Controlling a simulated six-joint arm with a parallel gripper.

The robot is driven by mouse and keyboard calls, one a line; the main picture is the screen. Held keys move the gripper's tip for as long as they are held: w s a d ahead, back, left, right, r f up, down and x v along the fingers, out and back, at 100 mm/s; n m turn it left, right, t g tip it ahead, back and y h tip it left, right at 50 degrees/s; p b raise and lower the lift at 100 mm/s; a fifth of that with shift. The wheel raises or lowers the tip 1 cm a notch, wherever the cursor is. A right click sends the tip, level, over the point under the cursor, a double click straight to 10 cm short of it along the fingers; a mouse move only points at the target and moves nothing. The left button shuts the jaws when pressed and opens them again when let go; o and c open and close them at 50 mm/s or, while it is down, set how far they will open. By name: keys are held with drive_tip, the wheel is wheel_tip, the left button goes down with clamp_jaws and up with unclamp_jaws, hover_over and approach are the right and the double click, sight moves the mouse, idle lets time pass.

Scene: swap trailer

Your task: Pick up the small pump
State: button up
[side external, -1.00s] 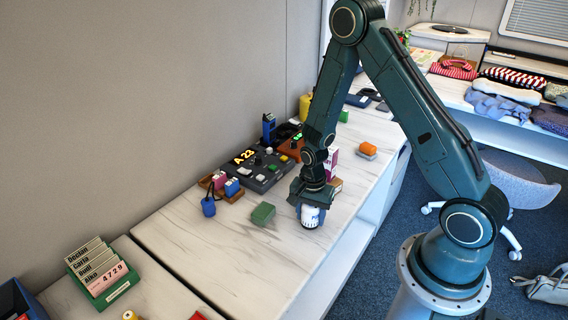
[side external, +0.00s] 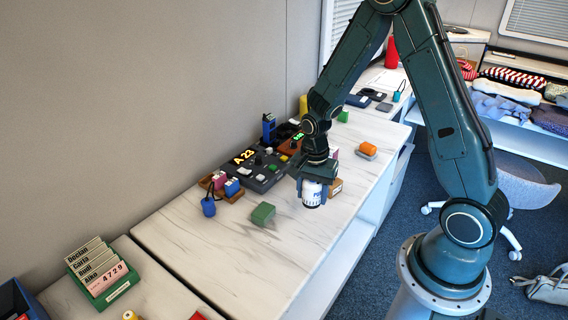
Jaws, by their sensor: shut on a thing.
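The small pump seems to be the white cylinder (side external: 312,196) with dark lettering on its side. My gripper (side external: 314,184) points down and is shut on it, with dark fingers on both sides. The cylinder hangs upright, apparently a little above the white marbled worktop (side external: 232,255), near its front edge. Its top is hidden by my gripper.
A green block (side external: 263,213) lies just left of the held cylinder. A blue padlock-like thing (side external: 208,206), a wooden tray of coloured blocks and a dark console (side external: 262,172) stand along the wall. An orange piece (side external: 368,148) lies behind.

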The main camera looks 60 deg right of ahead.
wheel_tip(320, 180, up, 12)
drive_tip(key=shift+f, duration=0.1)
idle(0.4)
idle(0.5)
